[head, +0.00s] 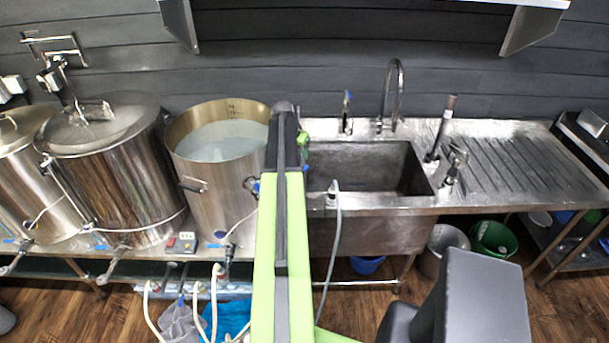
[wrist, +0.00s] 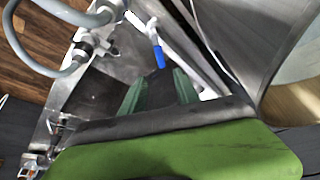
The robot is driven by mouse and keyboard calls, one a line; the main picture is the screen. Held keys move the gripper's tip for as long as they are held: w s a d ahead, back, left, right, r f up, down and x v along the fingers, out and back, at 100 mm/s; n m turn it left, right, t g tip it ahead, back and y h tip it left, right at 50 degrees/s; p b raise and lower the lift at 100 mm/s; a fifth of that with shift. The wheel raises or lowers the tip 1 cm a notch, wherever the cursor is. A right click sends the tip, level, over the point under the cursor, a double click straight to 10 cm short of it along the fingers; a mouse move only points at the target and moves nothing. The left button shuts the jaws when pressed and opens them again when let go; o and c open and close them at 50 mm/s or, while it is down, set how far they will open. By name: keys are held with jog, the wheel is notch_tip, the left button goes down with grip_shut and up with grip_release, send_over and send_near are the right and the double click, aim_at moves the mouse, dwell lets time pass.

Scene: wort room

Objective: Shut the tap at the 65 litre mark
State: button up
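The open steel kettle (head: 215,190) stands left of my arm in the head view, with clear liquid (head: 222,143) in it. Marks on its inner wall are too small to read. A blue-handled fitting (head: 252,187) shows at the kettle's right side, partly behind my arm. In the wrist view a tap with a blue lever (wrist: 158,56) is just beyond my gripper (wrist: 160,92). The two dark green fingers stand apart with nothing seen between them, clear of the lever. In the head view my arm hides most of the gripper.
The sink (head: 370,170) is right of my arm, with a grey hose (head: 337,220) over its front edge and a tall curved faucet (head: 398,90) behind. A lidded kettle (head: 115,180) stands left. The drainboard (head: 520,170) is mostly clear.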

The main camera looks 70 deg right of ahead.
aim_at(306, 168)
jog(key=b+x, duration=0.8)
jog(key=x, duration=0.2)
jog(key=shift+f, duration=0.2)
jog(key=shift+r, duration=0.15)
grip_shut()
jog(key=shift+a, duration=0.1)
dwell(0.5)
